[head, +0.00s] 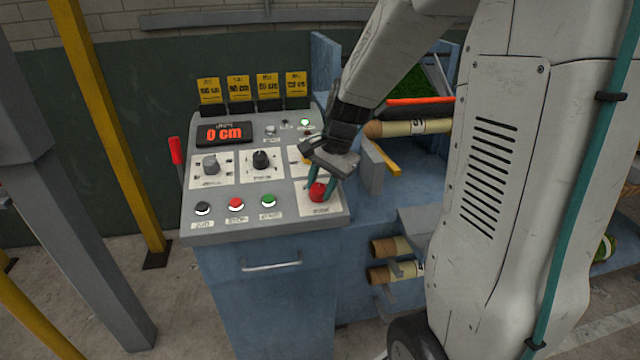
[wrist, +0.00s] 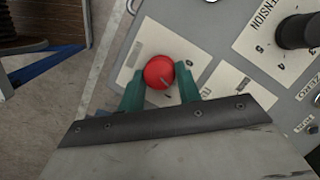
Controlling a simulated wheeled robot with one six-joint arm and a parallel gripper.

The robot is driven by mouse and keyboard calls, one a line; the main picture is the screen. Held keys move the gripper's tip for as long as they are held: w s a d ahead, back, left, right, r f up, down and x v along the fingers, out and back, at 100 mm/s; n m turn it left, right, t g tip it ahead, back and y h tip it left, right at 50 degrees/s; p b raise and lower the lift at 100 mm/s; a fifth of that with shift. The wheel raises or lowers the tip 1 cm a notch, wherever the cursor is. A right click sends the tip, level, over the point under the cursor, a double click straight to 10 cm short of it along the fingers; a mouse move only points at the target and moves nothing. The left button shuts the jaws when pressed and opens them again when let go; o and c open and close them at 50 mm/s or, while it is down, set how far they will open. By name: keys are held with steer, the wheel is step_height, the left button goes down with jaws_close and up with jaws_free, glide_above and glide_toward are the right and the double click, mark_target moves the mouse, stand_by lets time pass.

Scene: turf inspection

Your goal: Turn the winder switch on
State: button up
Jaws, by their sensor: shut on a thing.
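The winder switch appears to be the red round knob (head: 318,192) on a pale label plate at the lower right of the grey console (head: 190,222). Its lettering is too small to read in the head view. My gripper (head: 321,186) reaches down over it, with teal fingers on either side. In the wrist view the red knob (wrist: 159,72) sits between the two fingertips (wrist: 160,88), and my gripper is shut on it. A small pale mark shows on the knob's top. A "0" is printed on the plate above it.
Black, red and green push buttons (head: 236,205) line the console's front. Dials (head: 260,160) and a display reading 0 cm (head: 224,133) lie behind them. A red-handled lever (head: 176,152) stands at the left edge. Cardboard-tube rolls (head: 408,128) are at the right.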

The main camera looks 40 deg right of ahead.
steer(key=m+t, duration=0.1)
steer(key=m, duration=0.4)
steer(key=shift+s+m+t, duration=0.2)
steer(key=shift+m+t, duration=0.1)
steer(key=shift+t, duration=0.1)
stand_by(0.4)
steer(key=o, duration=1)
steer(key=shift+c, duration=0.2)
steer(key=v, duration=0.7)
steer(key=shift+s+r, duration=0.15)
steer(key=shift+r, duration=0.2)
steer(key=shift+d, duration=0.1)
